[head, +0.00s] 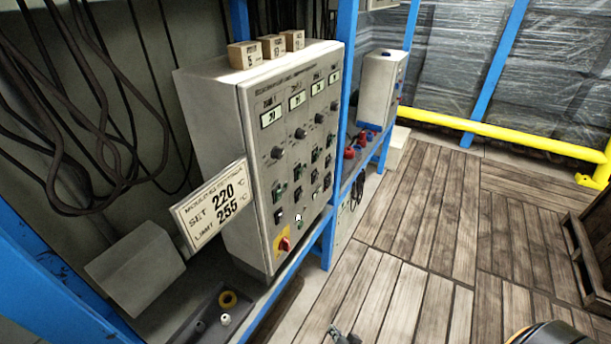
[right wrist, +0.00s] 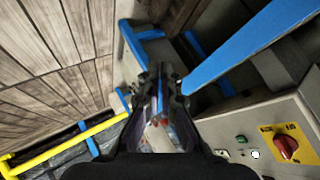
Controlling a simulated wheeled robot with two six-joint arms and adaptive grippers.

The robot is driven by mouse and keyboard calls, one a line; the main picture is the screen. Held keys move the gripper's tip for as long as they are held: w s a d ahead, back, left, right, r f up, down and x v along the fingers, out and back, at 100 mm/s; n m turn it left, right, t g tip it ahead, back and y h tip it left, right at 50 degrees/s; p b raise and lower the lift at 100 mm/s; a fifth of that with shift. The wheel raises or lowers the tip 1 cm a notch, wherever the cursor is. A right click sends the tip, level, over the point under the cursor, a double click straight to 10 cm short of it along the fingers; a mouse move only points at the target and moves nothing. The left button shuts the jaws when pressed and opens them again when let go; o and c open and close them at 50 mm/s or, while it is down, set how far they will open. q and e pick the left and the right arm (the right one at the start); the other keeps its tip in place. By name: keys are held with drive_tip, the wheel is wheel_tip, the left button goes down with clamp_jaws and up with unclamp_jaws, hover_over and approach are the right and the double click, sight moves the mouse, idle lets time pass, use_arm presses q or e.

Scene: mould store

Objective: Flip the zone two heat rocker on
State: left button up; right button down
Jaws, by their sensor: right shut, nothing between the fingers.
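The grey mould control panel (head: 250,180) stands on the blue-framed shelf in the head view, with several zone columns of display, knob and small switches. The second column has a lit display (head: 297,100), a dark knob (head: 300,133) and small switches (head: 299,173) below. Their lettering is too small to read, so I cannot tell which is the heat rocker or its position. My right gripper (head: 343,336) shows only partly at the bottom edge, low and apart from the panel. In the right wrist view its fingers (right wrist: 160,76) are shut and empty. My left gripper is not in view.
A red rotary switch on a yellow plate (head: 283,243) sits low on the panel; it also shows in the right wrist view (right wrist: 286,147). A sign (head: 211,204) juts out at the panel's left. Small boxes (head: 272,46) stand on top. The wooden floor (head: 430,240) is clear.

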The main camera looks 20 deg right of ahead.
drive_tip(key=w+r+m+t+h+p, duration=0.1)
drive_tip(key=w+r+m+t, duration=0.2)
drive_tip(key=r, duration=1.1)
drive_tip(key=w+r+m+t+h+p, duration=0.1)
drive_tip(key=w+r+m+t, duration=0.3)
drive_tip(key=r, duration=0.9)
drive_tip(key=w+r+m+t+h+p, duration=0.1)
drive_tip(key=w+r+m+t, duration=0.2)
drive_tip(key=r, duration=1.1)
drive_tip(key=w+m, duration=0.2)
drive_tip(key=m, duration=0.1)
drive_tip(key=shift+d+r+m+t, duration=0.3)
drive_tip(key=shift+d+m, duration=0.05)
drive_tip(key=shift+m, duration=0.05)
drive_tip(key=shift+w, duration=0.15)
drive_tip(key=p, duration=0.4)
approach(300, 173)
drive_tip(key=w+d+r, duration=0.1)
drive_tip(key=w+d, duration=0.2)
drive_tip(key=d, duration=0.1)
drive_tip(key=shift+w+a+r+p, duration=0.25)
drive_tip(key=shift+w+a, duration=0.1)
drive_tip(key=shift+w, duration=0.15)
drive_tip(key=shift+w+a+r+p, duration=0.2)
drive_tip(key=shift+w+a+p, duration=0.15)
drive_tip(key=shift+w, duration=0.15)
drive_tip(key=shift+w+a+r+p, duration=0.2)
drive_tip(key=shift+w+a, duration=0.15)
drive_tip(key=shift+w, duration=0.15)
